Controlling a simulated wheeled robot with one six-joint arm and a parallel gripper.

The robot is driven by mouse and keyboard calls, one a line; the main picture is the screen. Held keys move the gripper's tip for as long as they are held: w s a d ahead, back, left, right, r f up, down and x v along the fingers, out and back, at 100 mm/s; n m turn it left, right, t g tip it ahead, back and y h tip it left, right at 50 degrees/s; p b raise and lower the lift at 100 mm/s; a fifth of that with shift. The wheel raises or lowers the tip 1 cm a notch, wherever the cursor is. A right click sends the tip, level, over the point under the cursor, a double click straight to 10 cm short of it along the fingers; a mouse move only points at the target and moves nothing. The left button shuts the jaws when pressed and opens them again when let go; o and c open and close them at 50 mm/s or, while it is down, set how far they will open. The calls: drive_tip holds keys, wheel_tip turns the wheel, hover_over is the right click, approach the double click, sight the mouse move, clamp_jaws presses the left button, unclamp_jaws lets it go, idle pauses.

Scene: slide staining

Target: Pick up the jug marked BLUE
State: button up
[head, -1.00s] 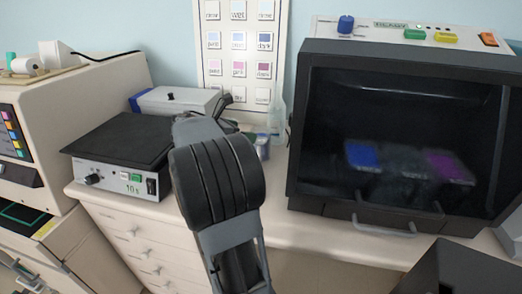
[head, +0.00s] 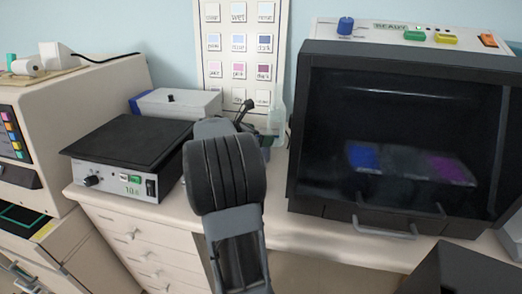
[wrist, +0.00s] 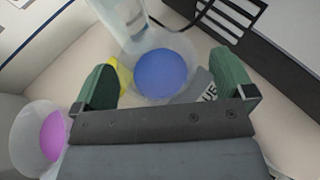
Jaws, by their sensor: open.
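The jug marked BLUE (wrist: 160,75) is a clear vessel with blue liquid, seen from above in the wrist view. Part of its label, ending in "UE", shows beside the right finger. My gripper (wrist: 166,78) is open, with one green finger on each side of the jug. I cannot tell whether either finger touches it. In the head view my arm hides the gripper and most of the jug's area.
A second clear vessel with pink liquid (wrist: 50,136) stands at the left in the wrist view. In the head view, a dark-windowed cabinet (head: 392,215) stands right of my arm and a black-topped heater box (head: 130,140) stands left. A picture chart (head: 238,50) hangs behind.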

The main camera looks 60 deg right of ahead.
drive_tip(key=shift+c, duration=0.4)
drive_tip(key=c, duration=1.3)
